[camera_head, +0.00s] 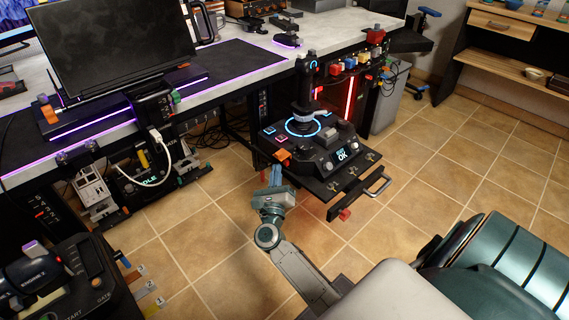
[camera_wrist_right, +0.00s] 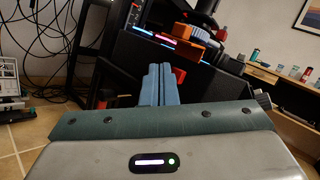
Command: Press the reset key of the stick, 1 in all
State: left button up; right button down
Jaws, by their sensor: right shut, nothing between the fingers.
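The black flight stick (camera_head: 304,88) stands upright on its base, inside a glowing blue ring. The base sits on a black pull-out shelf (camera_head: 333,194) at the desk's front. Small coloured keys lie on the base's left part, among them an orange key (camera_head: 281,154); I cannot read which is the reset key. A small screen (camera_head: 345,152) reads "OK". My right gripper (camera_head: 275,174) is shut and empty, just left of and below the base's near left corner. In the right wrist view its blue fingers (camera_wrist_right: 158,84) are together, with the base's orange part (camera_wrist_right: 199,36) beyond. My left gripper is not in view.
The desk (camera_head: 240,57) carries a dark monitor (camera_head: 110,38). A black handle (camera_head: 374,187) sticks out from the shelf. Another control box (camera_head: 75,285) stands at lower left. A teal ribbed surface (camera_head: 500,262) fills the lower right. Tiled floor lies open between.

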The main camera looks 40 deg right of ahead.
jog(key=shift+d, duration=0.1)
dwell(0.5)
jog(key=shift+d, duration=0.3)
jog(key=shift+d, duration=0.45)
dwell(0.6)
dwell(0.3)
jog(key=shift+a, duration=0.85)
jog(key=shift+s+a+b, duration=0.2)
jog(key=shift+a+b, duration=0.4)
jog(key=shift+a, duration=1.9)
